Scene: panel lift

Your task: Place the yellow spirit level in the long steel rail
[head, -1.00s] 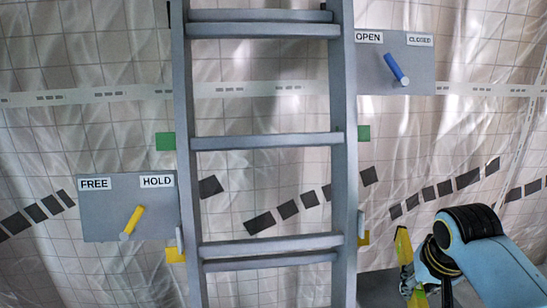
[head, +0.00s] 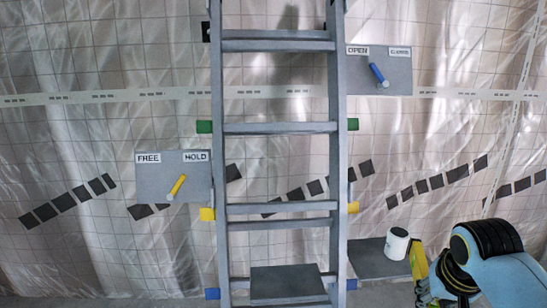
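The yellow spirit level (head: 418,264) stands nearly upright, slightly tilted, at the lower right of the head view. My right gripper (head: 424,292) is at its lower part, at the end of the blue and black arm. The level keeps the same place against this arm in both frames, so the gripper appears shut on it; the fingertips are mostly hidden. I cannot make out a long steel rail for the level in this view. My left gripper is not in view.
A grey ladder (head: 337,180) stands in the middle. A white cup (head: 397,244) sits on a grey shelf (head: 368,262) beside the level. A grey plate (head: 287,281) is low at the ladder. Lever panels (head: 150,190) and (head: 400,75) hang either side before plastic sheeting.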

